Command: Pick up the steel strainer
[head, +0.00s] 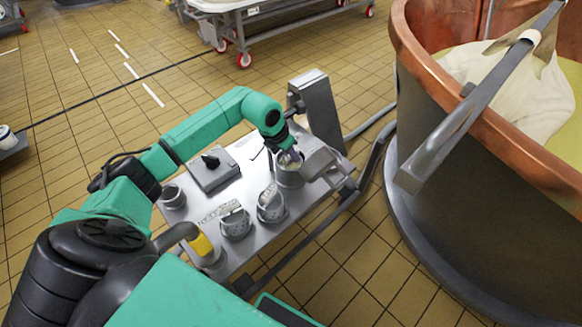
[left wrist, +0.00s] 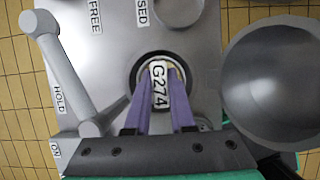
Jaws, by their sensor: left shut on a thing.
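My left gripper (head: 289,152) reaches down to a round steel cup (head: 290,178) at the right end of the metal bench. In the left wrist view, its purple fingers (left wrist: 160,98) are shut on a pale thing labelled G274 (left wrist: 158,82), which sits in a dark-rimmed round opening. I cannot tell whether this labelled thing is part of the steel strainer. A round grey steel bowl (left wrist: 275,80) lies to the right of the fingers, apart from them. My right gripper is not in view.
The bench (head: 200,218) holds two cups with labelled tags (head: 235,222) (head: 270,207), a box with a black knob (head: 212,170) and a yellow-banded piece (head: 202,247). A grey post (head: 317,110) stands behind. A copper vat (head: 470,130) is on the right. A lever (left wrist: 60,70) is beside the fingers.

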